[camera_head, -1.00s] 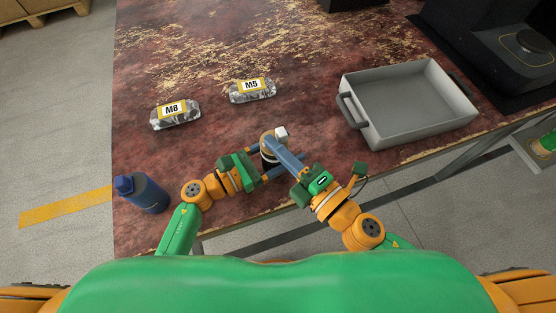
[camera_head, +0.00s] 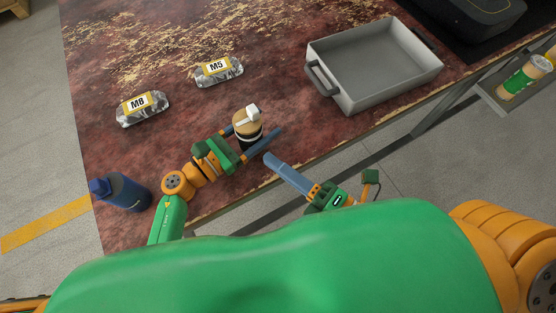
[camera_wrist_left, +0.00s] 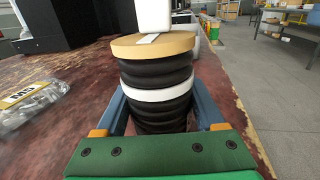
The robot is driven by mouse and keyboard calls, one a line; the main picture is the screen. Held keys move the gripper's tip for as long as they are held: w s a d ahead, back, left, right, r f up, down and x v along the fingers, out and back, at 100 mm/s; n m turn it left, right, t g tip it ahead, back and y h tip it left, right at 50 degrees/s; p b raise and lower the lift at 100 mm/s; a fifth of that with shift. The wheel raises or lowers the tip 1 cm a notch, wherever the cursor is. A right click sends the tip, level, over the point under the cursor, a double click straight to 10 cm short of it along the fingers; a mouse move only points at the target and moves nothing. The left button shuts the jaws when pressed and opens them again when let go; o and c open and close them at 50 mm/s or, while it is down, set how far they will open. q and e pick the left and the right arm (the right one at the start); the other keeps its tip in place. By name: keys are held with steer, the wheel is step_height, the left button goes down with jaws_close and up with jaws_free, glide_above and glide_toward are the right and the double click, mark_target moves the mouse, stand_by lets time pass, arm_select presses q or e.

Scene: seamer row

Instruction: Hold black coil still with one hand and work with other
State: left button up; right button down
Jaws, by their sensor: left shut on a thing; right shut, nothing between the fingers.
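The black coil (camera_head: 244,144) stands upright on the reddish worn table, near its front edge. In the left wrist view the coil (camera_wrist_left: 157,73) shows black ribbed bands with a white band around it. A tan disc (camera_wrist_left: 152,46) caps it, with a white block (camera_head: 253,112) on top. My left gripper (camera_head: 253,132) is shut on the coil, one blue finger on each side. My right gripper (camera_head: 268,158) is shut and empty, apart from the coil, to its lower right by the table's front edge.
Two bags, labelled M8 (camera_head: 142,107) and M5 (camera_head: 218,70), lie behind the coil. A grey tray (camera_head: 345,100) stands to the right. A dark blue bottle (camera_head: 122,194) is at the left. A green-labelled can (camera_head: 525,80) lies on a side shelf at the far right.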

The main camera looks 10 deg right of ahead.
arm_select(q)
steer(key=shift+f, duration=0.1)
steer(key=o, duration=1.5)
